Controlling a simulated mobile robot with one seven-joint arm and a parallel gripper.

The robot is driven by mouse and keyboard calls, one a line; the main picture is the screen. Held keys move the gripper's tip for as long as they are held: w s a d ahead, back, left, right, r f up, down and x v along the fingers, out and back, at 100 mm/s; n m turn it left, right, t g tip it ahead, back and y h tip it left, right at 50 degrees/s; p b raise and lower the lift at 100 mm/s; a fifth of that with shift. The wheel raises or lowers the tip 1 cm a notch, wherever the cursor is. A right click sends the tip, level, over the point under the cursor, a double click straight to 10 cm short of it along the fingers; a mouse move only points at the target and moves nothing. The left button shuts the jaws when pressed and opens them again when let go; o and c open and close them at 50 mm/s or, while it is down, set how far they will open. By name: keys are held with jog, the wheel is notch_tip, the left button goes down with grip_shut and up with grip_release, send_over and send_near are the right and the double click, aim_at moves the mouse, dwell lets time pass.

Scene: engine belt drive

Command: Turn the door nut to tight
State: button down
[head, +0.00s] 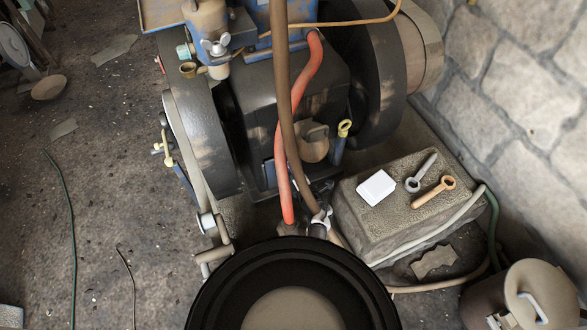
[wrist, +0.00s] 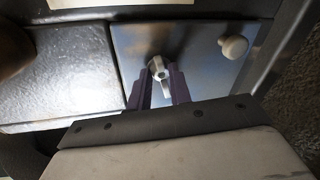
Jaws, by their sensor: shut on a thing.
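The door nut (wrist: 158,68) is a small pale metal nut with a round centre, near the middle of the wrist view. It sits on a blue-grey metal door (wrist: 205,75) with a pale round knob (wrist: 233,46) to the right. My gripper (wrist: 160,82) has its two dark purple fingers on either side of the nut and is shut on it. The finger tips partly cover the nut's sides. I cannot tell from the picture how tight the nut is. In the head view I cannot make out the nut.
Dark engine flywheels (head: 375,75) and a red hose (head: 300,130) stand in the head view.

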jog(key=c, duration=1.3)
grip_release()
jog(key=p+v, duration=0.3)
jog(key=v, duration=1.1)
jog(key=shift+f, duration=0.1)
